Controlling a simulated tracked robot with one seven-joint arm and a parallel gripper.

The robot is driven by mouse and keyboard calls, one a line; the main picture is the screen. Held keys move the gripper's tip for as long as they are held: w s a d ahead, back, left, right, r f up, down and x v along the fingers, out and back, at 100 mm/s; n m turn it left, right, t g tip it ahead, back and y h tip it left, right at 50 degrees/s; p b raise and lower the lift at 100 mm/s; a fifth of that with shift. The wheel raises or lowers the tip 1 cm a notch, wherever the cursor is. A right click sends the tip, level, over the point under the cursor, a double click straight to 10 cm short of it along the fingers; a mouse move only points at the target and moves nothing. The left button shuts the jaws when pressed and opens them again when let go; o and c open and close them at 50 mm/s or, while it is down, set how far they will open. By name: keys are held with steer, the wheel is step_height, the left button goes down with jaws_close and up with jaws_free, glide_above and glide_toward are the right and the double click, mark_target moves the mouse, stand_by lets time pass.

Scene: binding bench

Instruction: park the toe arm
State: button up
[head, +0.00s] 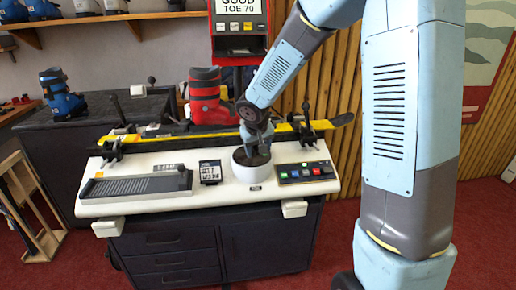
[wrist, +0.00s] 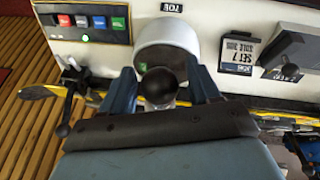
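A white round drum (head: 251,172) with a dark top stands on the bench's white deck, and a "TOE" plate sits beside it in the wrist view. The drum (wrist: 167,45) shows a small green mark there. A black ball knob (wrist: 159,86) on a short grey stem, seemingly the toe arm's handle, is beside the drum. My gripper (wrist: 163,72) is open, with blue fingers on either side of the knob and visible gaps to it. In the head view my gripper (head: 256,142) is low over the drum and covers the knob. Any touch below is hidden.
A yellow-and-black ski (head: 190,138) lies across the bench between two clamps, with a red boot (head: 206,97) on it. A button panel (head: 305,172) is right of the drum, and a small display (head: 210,172) is left. A red screen post stands behind.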

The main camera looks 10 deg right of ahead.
jaws_close()
stand_by(0.3)
